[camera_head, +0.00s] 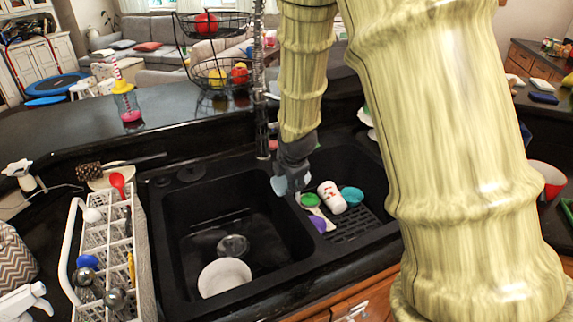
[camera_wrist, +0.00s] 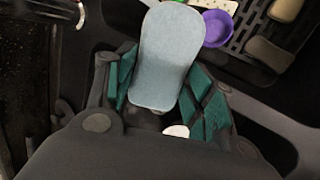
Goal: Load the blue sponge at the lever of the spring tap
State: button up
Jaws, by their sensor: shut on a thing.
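My gripper (camera_head: 292,176) is over the divider between the two sink basins, pointing down. In the wrist view, its green-padded fingers (camera_wrist: 160,92) are shut on a pale blue, waisted sponge (camera_wrist: 168,50), which sticks out beyond the fingertips. In the head view the sponge (camera_head: 279,185) shows as a small pale patch at the gripper's left side. The spring tap (camera_head: 261,85) rises behind the sink, left of my arm. Its lever cannot be made out clearly. A metal part (camera_wrist: 66,10) shows at the upper left of the wrist view, apart from the sponge.
The left basin holds a white bowl (camera_head: 224,277) and a clear glass (camera_head: 233,247). The right basin holds a white patterned cup (camera_head: 332,197), a teal bowl (camera_head: 352,195) and a purple bowl (camera_wrist: 217,28). A white dish rack (camera_head: 108,250) stands left. A dark blue sponge (camera_head: 543,97) lies far right.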

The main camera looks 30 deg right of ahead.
jog(key=shift+s+a+r+p, duration=0.2)
jog(key=shift+s+r+p, duration=0.35)
jog(key=shift+r, duration=0.05)
jog(key=s+r+p, duration=0.1)
jog(key=s+a+r+p, duration=0.1)
jog(key=s+r, duration=0.1)
jog(key=shift+s+a+p, duration=0.2)
jog(key=shift+s+p, duration=0.1)
jog(key=shift+f, duration=0.1)
dwell(0.4)
